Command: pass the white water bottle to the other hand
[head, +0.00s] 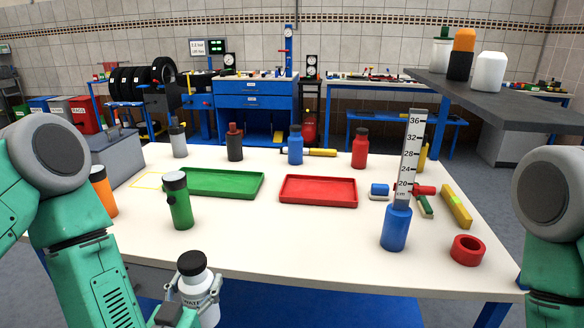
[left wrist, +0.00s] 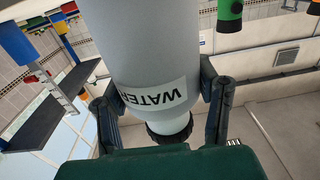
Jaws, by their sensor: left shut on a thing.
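The white water bottle (head: 209,299) with a black cap is at the bottom of the head view, just off the table's front edge, cap upward. My left gripper (head: 190,303) is shut around its body, one finger on each side. In the left wrist view the white bottle (left wrist: 150,45) fills the middle, its WATER label facing the camera. The left gripper's fingers (left wrist: 165,108) press it from both sides there. The bottle's lower part is cut off by the head view's edge. My right arm shows at the right edge of the head view; its gripper is out of view.
On the white table (head: 300,243) stand a green bottle (head: 180,205) near the held one, an orange bottle (head: 103,192), a blue bottle (head: 396,228) before a ruler, and a red ring (head: 467,250). A dark shelf (head: 500,98) overhangs the right. The table's front middle is clear.

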